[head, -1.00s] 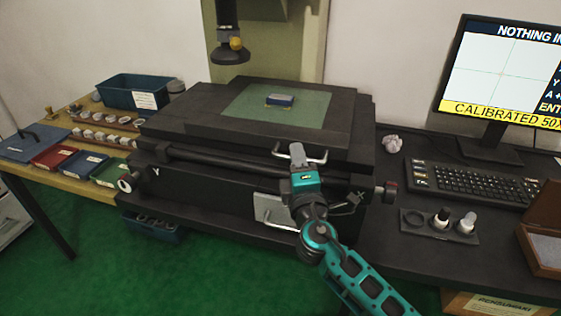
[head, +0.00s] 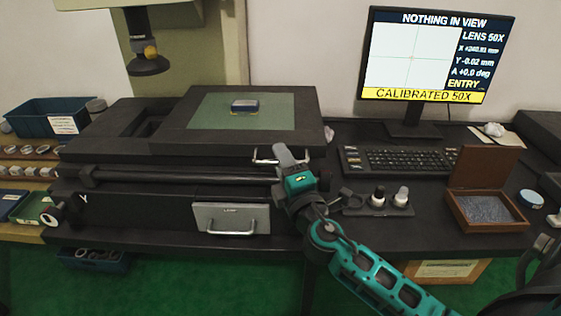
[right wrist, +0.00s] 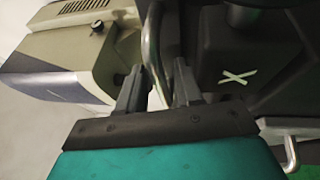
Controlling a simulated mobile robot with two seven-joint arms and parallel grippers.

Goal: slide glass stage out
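The glass stage (head: 283,112) is a green pane in a black frame on the dark measuring bench. A small blue block (head: 244,105) lies on it. A metal bar handle (head: 264,157) is at the stage's front edge. My right gripper (head: 287,152) is at this handle. In the right wrist view the handle bar (right wrist: 152,45) passes between the two fingers (right wrist: 158,75), close to the left one, with a gap on the other side. The fingers stand apart. My left gripper is not in view.
A lamp drawer plate (head: 215,212) with its own handle is below the stage. An optical head (head: 148,62) hangs at upper left. A monitor (head: 436,55), keyboard (head: 400,159), bottle holder (head: 372,208) and open wooden box (head: 485,205) stand to the right. A blue bin (head: 30,122) is at left.

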